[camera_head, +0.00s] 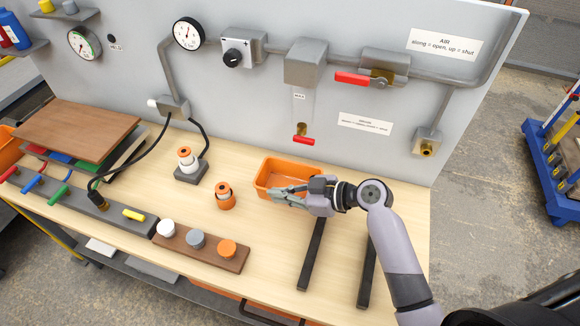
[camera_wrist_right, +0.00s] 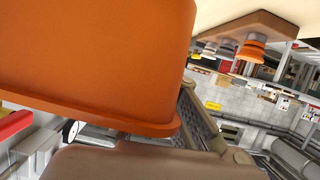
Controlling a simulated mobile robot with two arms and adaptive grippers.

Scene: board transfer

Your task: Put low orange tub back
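The low orange tub (camera_head: 262,176) stands open side up on the wooden table, near the foot of the grey panel. My right gripper (camera_head: 286,196) reaches in from the right, at the tub's near side, with its fingers level with the rim. In the right wrist view the tub's orange wall (camera_wrist_right: 90,60) and rim fill the left part, close to the gripper. One finger (camera_wrist_right: 203,120) shows beside the rim; the other is hidden, so the grip is unclear. My left gripper is out of view.
Two dark rails (camera_head: 313,255) lie on the table's right side. An orange-topped piece (camera_head: 226,196) stands left of the tub, with a brown knob board (camera_head: 203,248) in front. The wooden table (camera_head: 270,235) is bare between.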

